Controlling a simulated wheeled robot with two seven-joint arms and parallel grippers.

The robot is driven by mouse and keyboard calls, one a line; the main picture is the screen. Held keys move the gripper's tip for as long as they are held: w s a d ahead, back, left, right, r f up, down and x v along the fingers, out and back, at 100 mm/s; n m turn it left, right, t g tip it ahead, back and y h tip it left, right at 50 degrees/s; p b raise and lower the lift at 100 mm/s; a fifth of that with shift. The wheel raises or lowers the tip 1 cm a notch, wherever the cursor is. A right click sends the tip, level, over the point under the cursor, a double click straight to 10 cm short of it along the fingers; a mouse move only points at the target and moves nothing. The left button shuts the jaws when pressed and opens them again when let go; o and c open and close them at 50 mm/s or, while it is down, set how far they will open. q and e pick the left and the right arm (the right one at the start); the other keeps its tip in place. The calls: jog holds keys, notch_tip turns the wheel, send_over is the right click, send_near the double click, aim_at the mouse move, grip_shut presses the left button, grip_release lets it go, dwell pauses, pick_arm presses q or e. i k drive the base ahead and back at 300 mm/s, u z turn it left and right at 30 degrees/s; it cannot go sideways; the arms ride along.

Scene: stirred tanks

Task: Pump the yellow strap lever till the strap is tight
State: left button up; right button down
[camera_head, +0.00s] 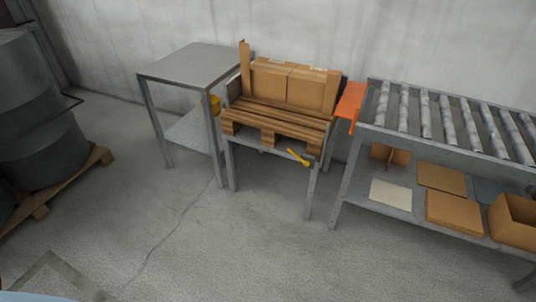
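The yellow strap lever (299,157) sticks out at the front right of the metal stand (231,168), below the edge of a wooden pallet (268,137). It slants down to the right. Cardboard boxes (285,84) stand on the pallet with upright brown corner boards at their sides. I cannot make out the strap or its tension at this size. Neither of my grippers is in view.
A grey table (196,62) stands left of the stand, and a roller conveyor (450,118) with cardboard on its lower shelf (375,210) stands right. An orange piece (348,103) juts from the conveyor's end. Drums on a pallet (62,185) stand far left.

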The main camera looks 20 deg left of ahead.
aim_at(306, 163)
jog(key=u, duration=1)
jog(key=i, duration=0.5)
